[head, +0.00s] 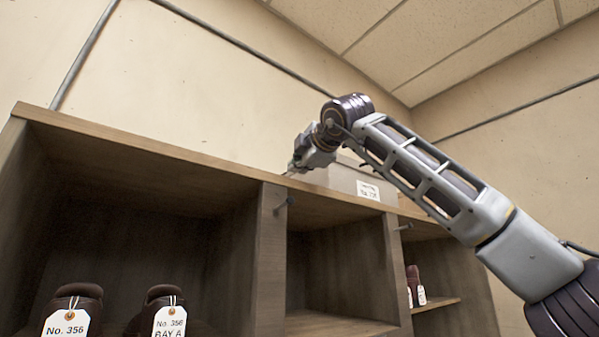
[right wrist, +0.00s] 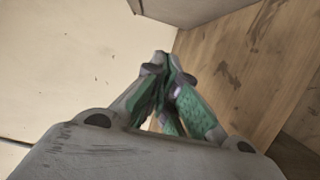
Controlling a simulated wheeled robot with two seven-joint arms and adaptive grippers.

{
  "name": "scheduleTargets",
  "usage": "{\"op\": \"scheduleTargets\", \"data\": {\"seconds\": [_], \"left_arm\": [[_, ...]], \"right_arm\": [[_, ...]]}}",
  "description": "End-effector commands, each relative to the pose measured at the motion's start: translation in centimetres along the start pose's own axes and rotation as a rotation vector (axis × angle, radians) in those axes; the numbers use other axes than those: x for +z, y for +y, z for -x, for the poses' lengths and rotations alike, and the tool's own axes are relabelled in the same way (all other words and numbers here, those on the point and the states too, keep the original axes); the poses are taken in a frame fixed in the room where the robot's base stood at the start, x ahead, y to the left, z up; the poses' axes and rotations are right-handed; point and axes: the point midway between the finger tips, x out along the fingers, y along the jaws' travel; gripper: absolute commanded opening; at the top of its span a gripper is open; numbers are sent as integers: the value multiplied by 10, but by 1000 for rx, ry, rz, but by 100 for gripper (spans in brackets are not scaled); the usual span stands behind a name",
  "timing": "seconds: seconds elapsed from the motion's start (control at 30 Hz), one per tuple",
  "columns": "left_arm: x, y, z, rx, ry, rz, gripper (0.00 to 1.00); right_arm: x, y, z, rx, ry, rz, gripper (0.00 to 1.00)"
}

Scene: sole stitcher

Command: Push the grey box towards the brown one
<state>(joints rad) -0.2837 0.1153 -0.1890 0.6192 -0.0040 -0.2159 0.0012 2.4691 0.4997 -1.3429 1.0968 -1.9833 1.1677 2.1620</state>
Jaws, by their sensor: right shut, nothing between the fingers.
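The grey box (head: 345,178) sits on top of the wooden shelf unit and has a white label on its front. My right arm hides part of it. My right gripper (head: 292,170) is at the box's left end, low over the shelf top, shut and empty. In the right wrist view its green-padded fingers (right wrist: 166,62) are together. A greyish box face (right wrist: 190,10) shows beyond them at the top edge, apart from the fingertips in that picture. I cannot make out the brown box; my right arm covers the area to the right. My left gripper is not in view.
The shelf unit (head: 150,150) has open compartments below its top board. Dark shoes with white tags (head: 65,324) stand in the left one, and smaller tagged items (head: 414,285) at the right. The shelf top left of my gripper is clear. A wall stands behind.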

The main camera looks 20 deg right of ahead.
Motion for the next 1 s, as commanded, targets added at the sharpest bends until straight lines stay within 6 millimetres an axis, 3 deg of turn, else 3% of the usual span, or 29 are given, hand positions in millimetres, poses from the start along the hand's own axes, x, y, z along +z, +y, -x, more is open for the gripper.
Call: {"op": "scheduleTargets", "data": {"seconds": [0.43, 0.73, 1.0], "left_arm": [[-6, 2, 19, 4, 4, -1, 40], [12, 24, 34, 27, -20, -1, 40], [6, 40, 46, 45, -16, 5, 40]], "right_arm": [[0, 2, -38, -1, 0, 0, 0], [0, 2, -65, -1, 0, 0, 0], [0, 2, -88, -2, 0, 0, 0]]}}
